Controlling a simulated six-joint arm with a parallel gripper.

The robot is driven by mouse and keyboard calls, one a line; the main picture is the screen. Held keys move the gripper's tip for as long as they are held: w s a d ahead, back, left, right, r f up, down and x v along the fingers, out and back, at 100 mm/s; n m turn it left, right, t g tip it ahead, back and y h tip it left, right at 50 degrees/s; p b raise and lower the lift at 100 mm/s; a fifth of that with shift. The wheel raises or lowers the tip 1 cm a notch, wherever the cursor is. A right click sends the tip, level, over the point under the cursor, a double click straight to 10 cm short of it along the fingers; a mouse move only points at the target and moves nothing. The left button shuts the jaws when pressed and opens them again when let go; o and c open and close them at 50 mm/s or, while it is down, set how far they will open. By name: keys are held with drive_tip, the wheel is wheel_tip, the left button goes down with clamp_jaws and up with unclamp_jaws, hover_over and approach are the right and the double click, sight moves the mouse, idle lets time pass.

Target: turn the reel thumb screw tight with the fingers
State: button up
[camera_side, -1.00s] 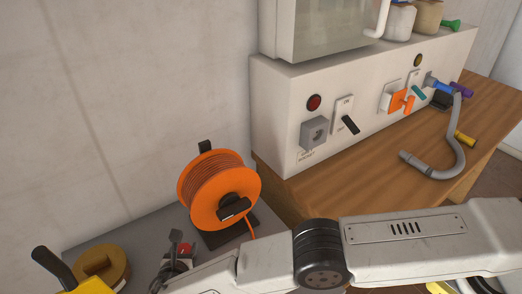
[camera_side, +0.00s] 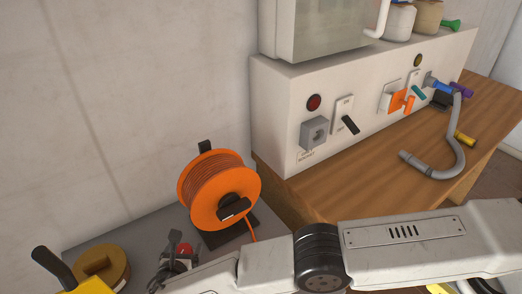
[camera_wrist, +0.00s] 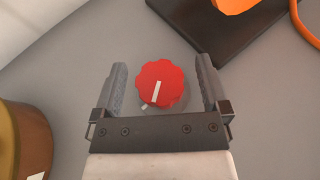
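The red scalloped thumb screw (camera_wrist: 168,74) stands on the grey surface in the wrist view. A white line runs across its top, and a small pale mark shows at its lower left edge. My gripper (camera_wrist: 161,65) is open, with one finger on each side of the screw and a gap on both sides. In the side view the screw (camera_side: 184,249) is partly hidden by my gripper (camera_side: 172,256). The orange cable reel (camera_side: 205,180) stands on a dark base just behind and to the right. Its orange cable hangs down in front.
A brass-coloured round part (camera_side: 116,262) lies at the left, near a yellow tool with a black handle (camera_side: 47,262). The reel's dark base (camera_wrist: 215,40) is close by in the wrist view. A wooden bench (camera_side: 350,180) with a white switch panel (camera_side: 285,110) stands at the right.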

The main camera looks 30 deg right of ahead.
drive_tip(key=shift+v, duration=3.95)
drive_tip(key=shift+w+r, duration=0.1)
drive_tip(key=shift+w+d+r+n+t+y, duration=0.35)
drive_tip(key=shift+w+d+n+t+y, duration=0.2)
drive_tip(key=shift+n+t, duration=0.2)
drive_tip(key=n+y, duration=0.1)
drive_tip(key=n+t+y, duration=0.1)
drive_tip(key=shift+d+r+y, duration=0.15)
drive_tip(key=shift+d+y, duration=0.2)
drive_tip(key=shift+d, duration=0.05)
drive_tip(key=n+y, duration=0.1)
drive_tip(key=s+d+n+y, duration=0.1)
drive_tip(key=shift+s+d+f+t+y, duration=0.1)
drive_tip(key=shift+s+f+t+y, duration=0.1)
drive_tip(key=shift+t+y, duration=0.1)
drive_tip(key=shift+s+d+f+n+g+y, duration=0.2)
drive_tip(key=shift+s+d+n+g+y, duration=0.1)
drive_tip(key=shift+s+n+y, duration=0.15)
drive_tip(key=shift+s+d+f+n+g+y, duration=0.15)
drive_tip(key=shift+s+d+n+y, duration=0.15)
drive_tip(key=shift+s+n+y, duration=0.1)
drive_tip(key=shift+w, duration=0.1)
